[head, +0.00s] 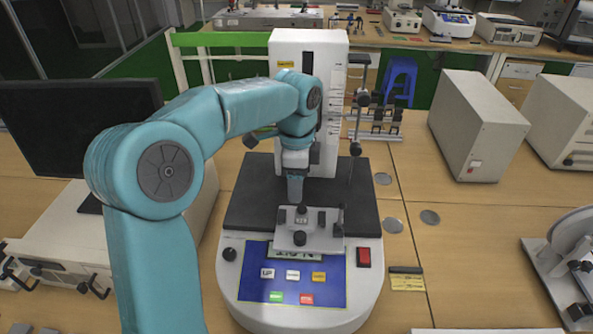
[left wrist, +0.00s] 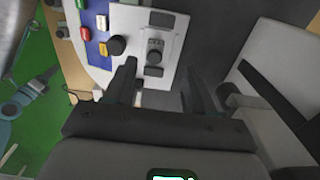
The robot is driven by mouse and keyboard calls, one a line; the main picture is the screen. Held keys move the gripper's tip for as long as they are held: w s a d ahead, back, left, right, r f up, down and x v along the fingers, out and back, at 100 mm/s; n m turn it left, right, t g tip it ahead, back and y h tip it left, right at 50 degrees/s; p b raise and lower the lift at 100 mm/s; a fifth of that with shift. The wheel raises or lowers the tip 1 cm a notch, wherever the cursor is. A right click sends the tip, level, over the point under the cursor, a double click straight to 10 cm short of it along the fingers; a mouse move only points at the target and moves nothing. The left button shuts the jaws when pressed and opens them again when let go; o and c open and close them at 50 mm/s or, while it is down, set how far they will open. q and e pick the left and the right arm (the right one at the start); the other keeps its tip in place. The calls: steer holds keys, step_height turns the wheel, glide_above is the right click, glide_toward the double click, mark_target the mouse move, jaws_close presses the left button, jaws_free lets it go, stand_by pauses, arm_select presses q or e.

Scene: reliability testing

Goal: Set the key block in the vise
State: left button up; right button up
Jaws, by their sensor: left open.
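My left gripper (head: 296,197) points down over the front of the test machine, just above and behind the small grey vise (head: 320,240). In the left wrist view my left gripper (left wrist: 160,72) has its two dark fingers apart, with nothing clearly held between them. The vise plate (left wrist: 172,25) with its dark knobs lies beyond the fingertips there. A small light grey piece with a dark round top (head: 301,214) sits at the vise. I cannot tell whether it is the key block or part of the vise. My right gripper is in neither view.
The machine's white column (head: 300,50) rises close behind the gripper, and a thin dark rod (head: 356,125) stands to its right. A control panel (head: 290,275) with coloured buttons lies in front. Flat grey discs (head: 430,217) lie on the table at right.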

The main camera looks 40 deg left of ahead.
arm_select(q)
steer(key=shift+r, duration=1.65)
steer(key=shift+f, duration=0.1)
